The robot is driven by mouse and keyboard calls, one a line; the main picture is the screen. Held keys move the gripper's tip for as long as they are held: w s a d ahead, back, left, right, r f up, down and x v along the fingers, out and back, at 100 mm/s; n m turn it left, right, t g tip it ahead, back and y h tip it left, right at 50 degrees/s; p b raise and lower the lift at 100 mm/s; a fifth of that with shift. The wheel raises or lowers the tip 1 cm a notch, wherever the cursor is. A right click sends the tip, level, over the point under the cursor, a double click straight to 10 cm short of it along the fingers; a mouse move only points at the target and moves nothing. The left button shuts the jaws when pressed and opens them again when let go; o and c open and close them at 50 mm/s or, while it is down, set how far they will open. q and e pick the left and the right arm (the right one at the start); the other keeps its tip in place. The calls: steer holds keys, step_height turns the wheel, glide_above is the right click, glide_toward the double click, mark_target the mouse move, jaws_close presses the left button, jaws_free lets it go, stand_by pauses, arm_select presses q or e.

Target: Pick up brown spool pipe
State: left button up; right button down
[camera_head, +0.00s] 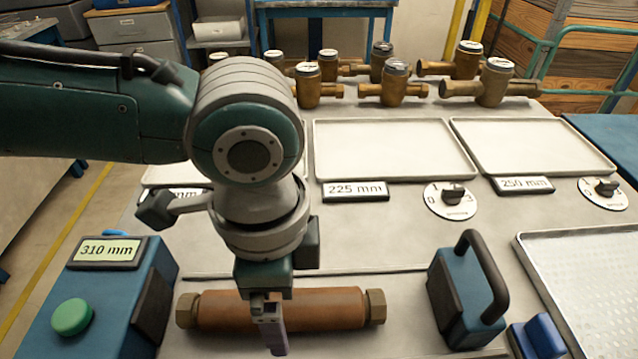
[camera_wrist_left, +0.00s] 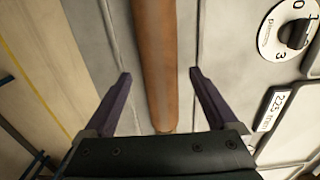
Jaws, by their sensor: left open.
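The brown spool pipe (camera_head: 325,308) lies lengthwise across the front of the bench, with a hexagonal nut at each end. It lies between a blue box with a "310 mm" display (camera_head: 110,252) and a blue clamp block with a black handle (camera_head: 465,295). My left gripper (camera_head: 270,335) points down over the pipe, left of its middle, and one finger shows in front of it. In the left wrist view the pipe (camera_wrist_left: 158,60) runs between the two open fingers (camera_wrist_left: 160,75), with a gap on each side. My right gripper is not in view.
Empty trays (camera_head: 395,148) with "225 mm" and "250 mm" labels lie behind the pipe, with rotary dials (camera_head: 452,198) beside them. Several brass meters (camera_head: 392,85) stand at the back. A green button (camera_head: 72,317) tops the left box. A metal tray (camera_head: 590,270) is at right.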

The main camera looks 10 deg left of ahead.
arm_select(q)
steer(key=shift+f, duration=0.35)
steer(key=shift+c, duration=0.4)
jaws_close()
stand_by(0.4)
